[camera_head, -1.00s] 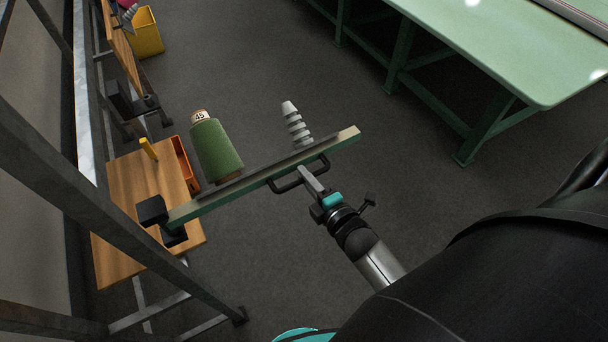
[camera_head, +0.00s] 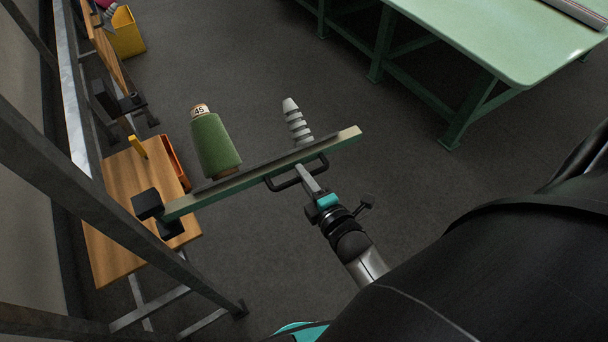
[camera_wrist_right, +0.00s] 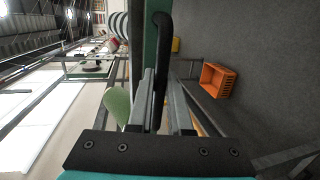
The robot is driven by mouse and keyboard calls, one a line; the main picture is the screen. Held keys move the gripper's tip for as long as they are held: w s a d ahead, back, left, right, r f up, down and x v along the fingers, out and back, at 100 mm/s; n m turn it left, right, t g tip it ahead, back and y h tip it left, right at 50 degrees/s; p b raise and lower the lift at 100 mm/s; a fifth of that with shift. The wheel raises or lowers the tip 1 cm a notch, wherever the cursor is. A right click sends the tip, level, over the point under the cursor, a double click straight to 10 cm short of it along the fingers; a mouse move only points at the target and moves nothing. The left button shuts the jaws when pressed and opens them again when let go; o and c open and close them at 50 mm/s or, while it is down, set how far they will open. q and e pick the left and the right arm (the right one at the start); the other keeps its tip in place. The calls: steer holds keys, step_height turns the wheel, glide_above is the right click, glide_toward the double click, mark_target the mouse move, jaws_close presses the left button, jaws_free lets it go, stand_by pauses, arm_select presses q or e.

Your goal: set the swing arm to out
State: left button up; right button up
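The swing arm (camera_head: 235,184) is a pale green bar reaching out from a black hinge block (camera_head: 147,204) on the frame. It carries a green yarn cone (camera_head: 213,145) marked 45 and a grey ribbed spindle (camera_head: 296,122). A black bracket handle (camera_head: 282,186) is on its near side; it also shows in the right wrist view (camera_wrist_right: 161,60). My right gripper (camera_head: 308,180) is at this handle. In the right wrist view its two fingers (camera_wrist_right: 164,100) lie on either side of the handle, closed on it. My left gripper is not in view.
Dark frame posts (camera_head: 90,195) stand at the left. A green table (camera_head: 490,40) is at the upper right. Open floor (camera_head: 260,55) lies beyond the arm.

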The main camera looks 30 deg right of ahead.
steer(key=o, duration=0.5)
steer(key=v, duration=1.5)
steer(key=shift+s+b, duration=0.1)
steer(key=shift+b, duration=0.2)
steer(key=s+a+f+m+g+b, duration=0.1)
steer(key=s+f+m+g+b, duration=0.15)
steer(key=f, duration=0.75)
steer(key=s+a+f+m+g+y+b, duration=0.1)
steer(key=a+f+m+g+b, duration=0.15)
steer(key=f, duration=0.75)
steer(key=s+a+f+m+g+b, duration=0.1)
steer(key=s+f+m+g+b, duration=0.2)
steer(key=f, duration=0.7)
steer(key=s+d+f+m+g+b, duration=0.1)
steer(key=s+f+m+g+b, duration=0.1)
steer(key=s+f, duration=0.2)
steer(key=s+d+f+m+g+b, duration=0.1)
steer(key=s+f+m+g+b, duration=0.1)
steer(key=f, duration=0.7)
steer(key=s+d+f+m+g+b, duration=0.1)
steer(key=s+f+m+g+b, duration=0.1)
steer(key=s+f, duration=0.4)
steer(key=shift+s+d+f+m+g+b, duration=0.15)
steer(key=shift+s+d+m+g+b, duration=0.2)
steer(key=shift+m+b, duration=0.35)
